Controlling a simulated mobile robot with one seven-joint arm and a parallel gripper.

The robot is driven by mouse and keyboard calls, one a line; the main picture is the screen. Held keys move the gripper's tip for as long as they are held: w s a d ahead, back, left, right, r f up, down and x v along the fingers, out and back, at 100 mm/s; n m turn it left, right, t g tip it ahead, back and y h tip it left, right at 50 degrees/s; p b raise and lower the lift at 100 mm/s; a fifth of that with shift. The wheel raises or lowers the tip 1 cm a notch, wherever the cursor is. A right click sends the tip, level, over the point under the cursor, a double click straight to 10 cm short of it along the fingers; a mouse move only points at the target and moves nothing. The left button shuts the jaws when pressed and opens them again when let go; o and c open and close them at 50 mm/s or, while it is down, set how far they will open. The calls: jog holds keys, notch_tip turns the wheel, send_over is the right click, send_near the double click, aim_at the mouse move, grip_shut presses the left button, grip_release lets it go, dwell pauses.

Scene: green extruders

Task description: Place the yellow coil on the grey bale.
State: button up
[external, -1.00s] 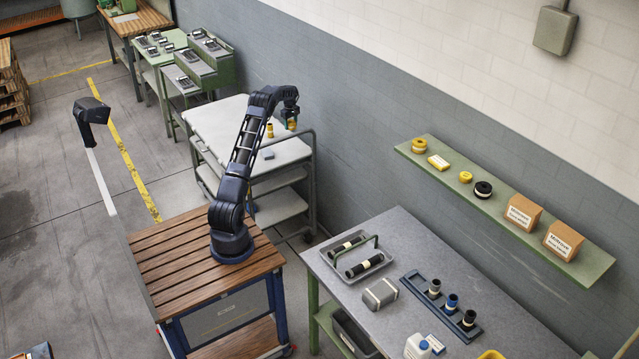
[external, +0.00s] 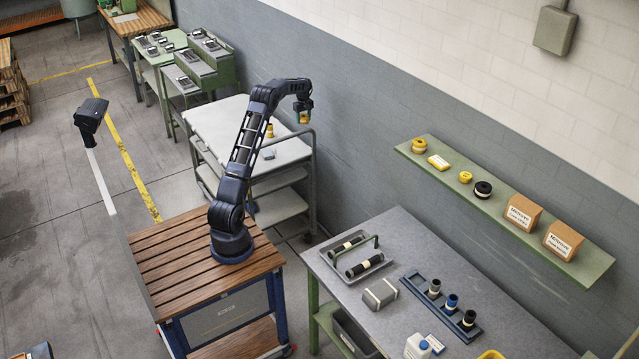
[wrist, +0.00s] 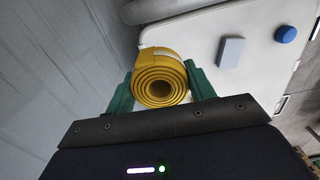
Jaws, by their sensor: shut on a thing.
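My gripper (external: 303,112) is above the rear right edge of the white-topped cart. In the wrist view its green fingers (wrist: 160,92) are shut on the sides of the yellow coil (wrist: 158,78), whose rolled end faces the camera. The coil also shows small below my gripper in the external view (external: 304,118). The grey bale (external: 380,293), a rounded block with pale straps, lies on the grey worktable at the lower right, well away from my gripper. Its visible top is clear.
The cart (external: 220,125) holds a yellow item (external: 269,130) and a small grey block (external: 268,153). Near the bale are a handled tray (external: 352,255) and a blue rack (external: 440,305) of spools. A green wall shelf (external: 510,205) stands above the worktable.

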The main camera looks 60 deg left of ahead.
jog(key=w+d+f+m, duration=0.1)
jog(key=w+d+m, duration=0.15)
jog(key=d, duration=1.45)
jog(key=w+d+f+m, duration=0.1)
jog(key=w+d+m, duration=0.15)
jog(key=d, duration=1.45)
jog(key=w+d+f+m, duration=0.1)
jog(key=w+d+m, duration=0.15)
jog(key=d, duration=1.55)
jog(key=s+d+f+m, duration=0.1)
jog(key=s+d+m, duration=0.35)
jog(key=d, duration=0.75)
jog(key=s+d+f+m, duration=0.1)
jog(key=s+d, duration=0.6)
jog(key=d, duration=0.5)
notch_tip(320, 180, up, 16)
jog(key=f+m, duration=0.1)
jog(key=m, duration=0.3)
send_over(382, 290)
notch_tip(382, 290, down, 19)
jog(key=shift+s+f, duration=0.1)
jog(key=shift+f, duration=0.05)
jog(key=shift+f, duration=0.15)
